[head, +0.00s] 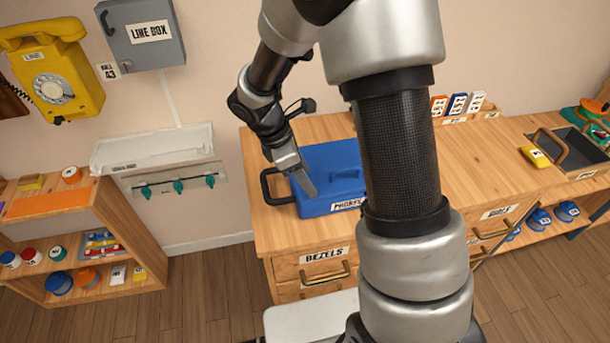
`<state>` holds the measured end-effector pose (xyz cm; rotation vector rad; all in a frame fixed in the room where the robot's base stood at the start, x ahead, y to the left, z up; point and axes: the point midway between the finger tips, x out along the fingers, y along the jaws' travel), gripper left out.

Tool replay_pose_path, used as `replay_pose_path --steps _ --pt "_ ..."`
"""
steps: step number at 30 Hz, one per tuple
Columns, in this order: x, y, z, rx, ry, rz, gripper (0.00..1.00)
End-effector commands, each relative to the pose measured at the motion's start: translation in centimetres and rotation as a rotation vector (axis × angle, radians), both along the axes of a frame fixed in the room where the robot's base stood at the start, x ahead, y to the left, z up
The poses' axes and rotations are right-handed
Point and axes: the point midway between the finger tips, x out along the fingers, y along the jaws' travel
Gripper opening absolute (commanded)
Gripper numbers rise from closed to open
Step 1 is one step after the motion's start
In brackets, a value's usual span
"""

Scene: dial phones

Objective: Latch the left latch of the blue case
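The blue case (336,160) sits on the wooden workbench (285,228), with its lid down. A black handle (266,187) sticks out from its left side, and a white label (347,204) is on its front. My arm hides the case's right part. My gripper (309,189) points down over the case's left end, close to the front edge; I cannot tell whether it touches the case. Its fingers show as one narrow grey shape, so their opening does not show. I cannot make out the left latch, which may be behind the gripper.
Drawers with brass handles, one labelled BEZELS (324,257), are under the bench top. A dark open tote (573,152) and a yellow item (535,157) are at the right. A yellow wall phone (55,75) and grey line box (143,35) hang at upper left.

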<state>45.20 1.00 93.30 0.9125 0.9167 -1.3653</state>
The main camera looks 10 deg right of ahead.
Motion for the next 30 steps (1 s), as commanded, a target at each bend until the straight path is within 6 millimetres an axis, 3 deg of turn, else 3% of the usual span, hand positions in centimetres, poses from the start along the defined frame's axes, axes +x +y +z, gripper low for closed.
replay_pose_path --steps 4,12,23,30 --pt "0.00 -0.01 0.01 0.000 0.000 0.000 0.52" --pt "0.00 0.01 0.03 0.000 0.000 0.000 0.10" --pt "0.07 0.06 0.08 0.000 0.001 -0.069 0.10" --pt "0.25 0.06 0.16 0.000 0.001 -0.235 0.10"
